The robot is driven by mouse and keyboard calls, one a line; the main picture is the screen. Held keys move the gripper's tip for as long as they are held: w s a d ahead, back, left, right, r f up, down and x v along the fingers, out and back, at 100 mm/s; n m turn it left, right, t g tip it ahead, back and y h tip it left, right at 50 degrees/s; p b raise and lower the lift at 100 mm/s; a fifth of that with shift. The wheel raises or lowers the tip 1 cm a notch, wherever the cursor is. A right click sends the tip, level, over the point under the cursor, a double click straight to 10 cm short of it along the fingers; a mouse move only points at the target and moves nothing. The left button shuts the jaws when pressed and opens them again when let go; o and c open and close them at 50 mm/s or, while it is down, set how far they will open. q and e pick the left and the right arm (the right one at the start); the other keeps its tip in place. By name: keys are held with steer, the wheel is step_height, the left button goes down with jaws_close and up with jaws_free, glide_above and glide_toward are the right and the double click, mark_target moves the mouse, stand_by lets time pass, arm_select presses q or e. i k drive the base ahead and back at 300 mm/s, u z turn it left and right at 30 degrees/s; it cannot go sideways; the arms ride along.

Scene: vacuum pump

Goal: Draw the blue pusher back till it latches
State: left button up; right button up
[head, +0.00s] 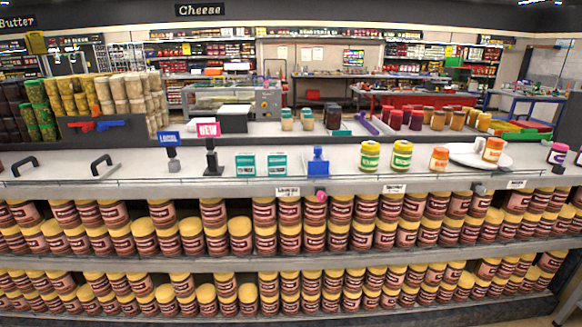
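A small blue object (318,162) with a broad base and a narrower top stands near the front edge of the white counter, about the middle of the view. It is the thing that looks most like the blue pusher. It is too small to tell whether it is latched. Neither of my grippers is in view, and nothing of mine touches it.
Two teal-and-white boxes (261,165) stand left of it, and green-labelled jars (386,156) stand right. Shelves beneath hold rows of brown jars (265,235). Black handles (101,165) are at left.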

mark_target(318, 166)
steer(key=u, duration=0.55)
steer(key=i, duration=1)
steer(key=u, duration=0.1)
